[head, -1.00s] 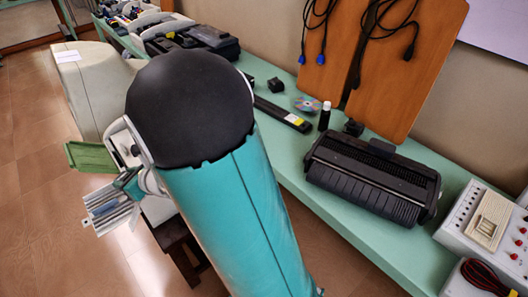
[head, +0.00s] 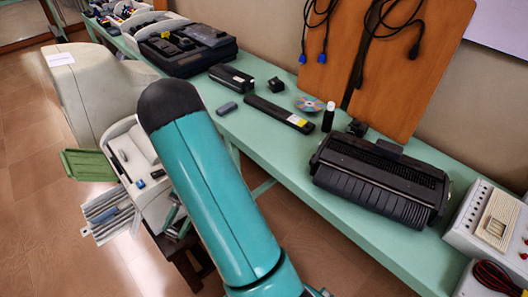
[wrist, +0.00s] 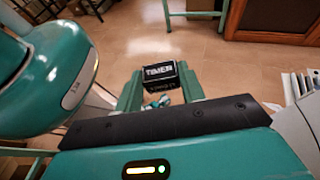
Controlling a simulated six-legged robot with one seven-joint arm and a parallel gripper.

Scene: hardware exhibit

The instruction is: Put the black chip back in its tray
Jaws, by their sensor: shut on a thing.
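The black chip (wrist: 160,74) is a small black block with white letters that seem to read "TIMER". In the wrist view it is held between the two green fingers of my gripper (wrist: 160,88). In the head view the chip cannot be made out, and my teal arm hides most of the gripper. A dark open tray (head: 232,58) with several dark pieces stands on the green table at the back. White bins with small parts stand behind it. I cannot tell for sure which one is the chip's tray.
The green table (head: 290,160) also bears a black printer (head: 375,185), a long black bar (head: 277,113), a disc (head: 309,104), a small bottle (head: 328,117) and a small black cube (head: 276,85). A pale machine with a green flap (head: 88,165) stands on the left. Floor is open beyond it.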

